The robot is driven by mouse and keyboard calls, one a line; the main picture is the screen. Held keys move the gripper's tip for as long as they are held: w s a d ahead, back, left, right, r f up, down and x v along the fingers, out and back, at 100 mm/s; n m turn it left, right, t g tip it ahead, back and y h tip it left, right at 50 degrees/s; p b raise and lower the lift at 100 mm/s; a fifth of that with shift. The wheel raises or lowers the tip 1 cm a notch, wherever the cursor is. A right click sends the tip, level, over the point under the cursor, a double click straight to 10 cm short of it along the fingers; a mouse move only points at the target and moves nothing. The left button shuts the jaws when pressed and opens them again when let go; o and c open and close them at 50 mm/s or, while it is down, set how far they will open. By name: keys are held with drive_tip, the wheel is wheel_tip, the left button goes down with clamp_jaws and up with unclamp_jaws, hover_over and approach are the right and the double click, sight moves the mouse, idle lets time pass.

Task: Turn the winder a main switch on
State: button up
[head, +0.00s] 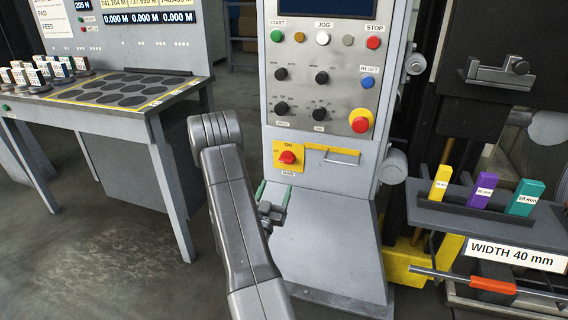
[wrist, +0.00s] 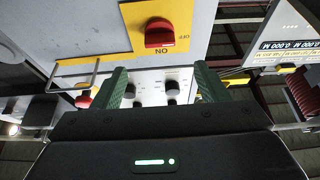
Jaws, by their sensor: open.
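The main switch is a red knob (head: 287,157) on a yellow plate (head: 280,147) marked ON and MAIN, low on the grey control cabinet (head: 335,200). In the wrist view, which is upside down, the red knob (wrist: 159,33) is at the top, its broad handle lying roughly across the picture. My gripper (head: 274,194) is just below the switch plate in the head view. Its green fingers are apart and empty, and in the wrist view the gripper (wrist: 162,84) has the knob beyond its tips. I see no contact. The knob's exact angle is hard to read.
A metal handle (head: 341,160) sticks out right of the switch. A red stop button (head: 360,120) on a yellow base and other knobs are above. A table (head: 60,115) stands left; a tray (head: 455,215) with coloured blocks stands right.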

sight(285, 162)
drive_tip(key=x, duration=1)
drive_tip(key=shift+w+d+r, duration=0.1)
drive_tip(key=shift+w, duration=0.1)
drive_tip(key=c, duration=1)
